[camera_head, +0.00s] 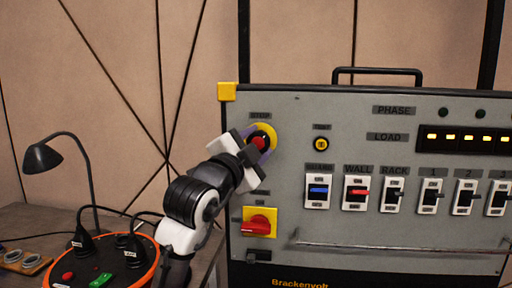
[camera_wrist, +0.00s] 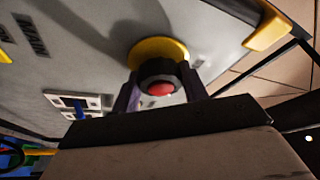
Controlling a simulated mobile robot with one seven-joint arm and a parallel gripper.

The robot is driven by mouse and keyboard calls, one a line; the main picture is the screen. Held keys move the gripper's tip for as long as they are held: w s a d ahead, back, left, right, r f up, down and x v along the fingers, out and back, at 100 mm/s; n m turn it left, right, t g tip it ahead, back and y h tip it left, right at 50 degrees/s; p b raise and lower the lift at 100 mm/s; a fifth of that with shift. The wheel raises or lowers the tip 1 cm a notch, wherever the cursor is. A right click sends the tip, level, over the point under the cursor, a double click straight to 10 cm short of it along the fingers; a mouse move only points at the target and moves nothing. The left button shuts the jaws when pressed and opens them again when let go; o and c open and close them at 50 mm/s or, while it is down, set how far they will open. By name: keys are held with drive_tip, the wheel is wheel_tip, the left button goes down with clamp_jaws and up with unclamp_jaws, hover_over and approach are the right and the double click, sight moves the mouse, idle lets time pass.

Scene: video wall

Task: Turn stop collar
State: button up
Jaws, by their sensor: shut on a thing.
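The stop control sits at the upper left of the grey panel under a STOP label. It has a yellow disc (camera_head: 270,130), a dark collar and a red button (camera_head: 259,142). In the wrist view the yellow disc (camera_wrist: 158,50) lies behind the dark collar (camera_wrist: 152,70), and the red button (camera_wrist: 162,89) shows in its middle. My gripper (camera_head: 256,145) is at the stop control from the lower left. In the wrist view my gripper (camera_wrist: 162,88) has one finger on each side of the collar and is shut on it. The lower part of the collar is hidden by the gripper's body.
A TEST button (camera_head: 321,144) and a row of rocker switches (camera_head: 355,193) are to the right. A desk lamp (camera_head: 44,157) and an orange-rimmed round unit (camera_head: 104,264) stand at left.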

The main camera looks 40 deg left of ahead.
drive_tip(key=o, duration=1)
drive_tip(key=b+v, duration=0.3)
drive_tip(key=v, duration=1)
drive_tip(key=shift+s, duration=0.4)
drive_tip(key=shift+d+f, duration=0.1)
drive_tip(key=shift+f, duration=0.05)
